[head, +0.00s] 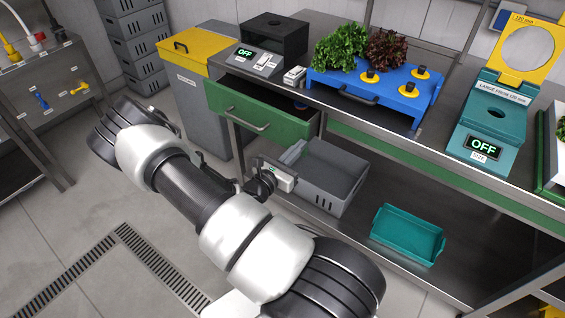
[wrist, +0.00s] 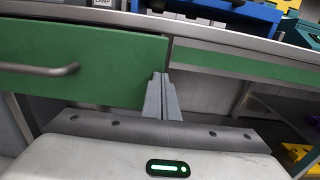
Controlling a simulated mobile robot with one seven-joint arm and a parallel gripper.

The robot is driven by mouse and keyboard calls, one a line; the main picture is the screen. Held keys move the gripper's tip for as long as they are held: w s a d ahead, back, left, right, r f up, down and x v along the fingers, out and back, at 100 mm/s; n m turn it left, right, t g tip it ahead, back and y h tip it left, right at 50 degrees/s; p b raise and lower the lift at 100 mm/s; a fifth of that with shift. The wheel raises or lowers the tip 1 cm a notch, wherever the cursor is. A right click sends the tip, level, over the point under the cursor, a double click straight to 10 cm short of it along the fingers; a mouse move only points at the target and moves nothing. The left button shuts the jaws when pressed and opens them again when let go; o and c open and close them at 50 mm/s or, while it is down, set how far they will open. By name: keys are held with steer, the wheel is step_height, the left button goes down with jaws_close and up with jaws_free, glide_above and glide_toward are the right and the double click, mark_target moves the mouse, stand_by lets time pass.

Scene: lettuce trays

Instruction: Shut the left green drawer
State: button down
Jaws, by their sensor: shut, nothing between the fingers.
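The left green drawer (head: 262,116) stands pulled out from under the steel counter, with its dark inside showing behind the front. Its green front (wrist: 80,55) and metal bar handle (wrist: 45,70) fill the left of the wrist view. My gripper (wrist: 161,78) is shut and empty, its grey fingers pressed together. In the wrist view the fingertips overlap the lower right corner of the drawer front; I cannot tell whether they touch it. In the head view my gripper (head: 294,152) is below and right of the drawer front, before the grey crate.
A grey crate (head: 345,185) and a teal tray (head: 408,236) sit on the lower shelf. A second green drawer front (head: 400,155) lies flush to the right. A yellow-lidded bin (head: 195,48) stands left of the drawer. A blue tray (head: 400,100) with lettuces is on the counter.

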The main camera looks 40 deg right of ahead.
steer(key=x, duration=0.8)
steer(key=shift+d+f, duration=0.1)
steer(key=shift+d, duration=0.2)
steer(key=shift+w+d, duration=0.15)
steer(key=shift+d, duration=0.1)
steer(key=shift+r, duration=0.25)
